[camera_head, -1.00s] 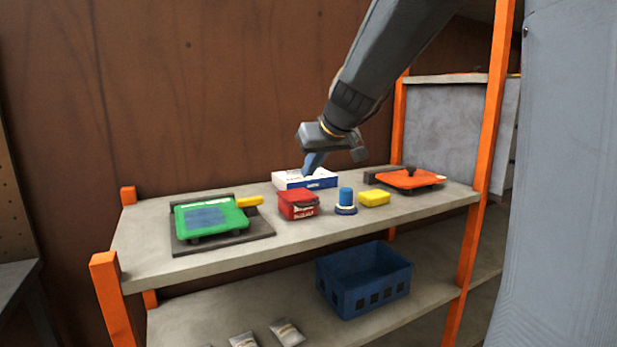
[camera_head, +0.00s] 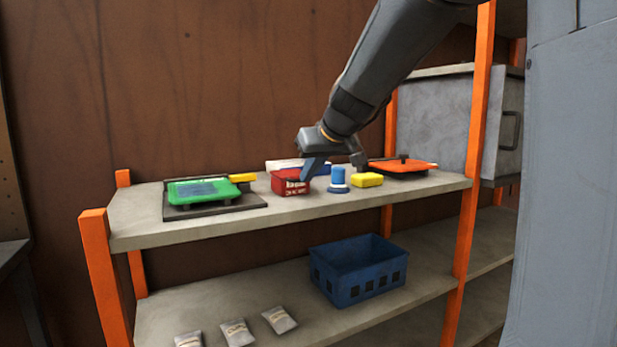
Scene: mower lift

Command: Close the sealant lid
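No label is readable enough to tell which item is the sealant. A small red box (camera_head: 290,184) with pale lettering on its front stands on the upper shelf (camera_head: 215,225); I cannot tell how its lid stands. A blue cylinder on a wider base (camera_head: 338,178) stands just right of it. My gripper (camera_head: 335,166) points down over these two, its fingers spread apart with nothing seen between them. The left finger overlaps the red box's right upper edge in this view; I cannot tell whether they touch. The right finger is above the yellow block.
A blue crate (camera_head: 358,272) and several grey packets (camera_head: 279,319) are below. Orange posts (camera_head: 467,200) frame the shelf.

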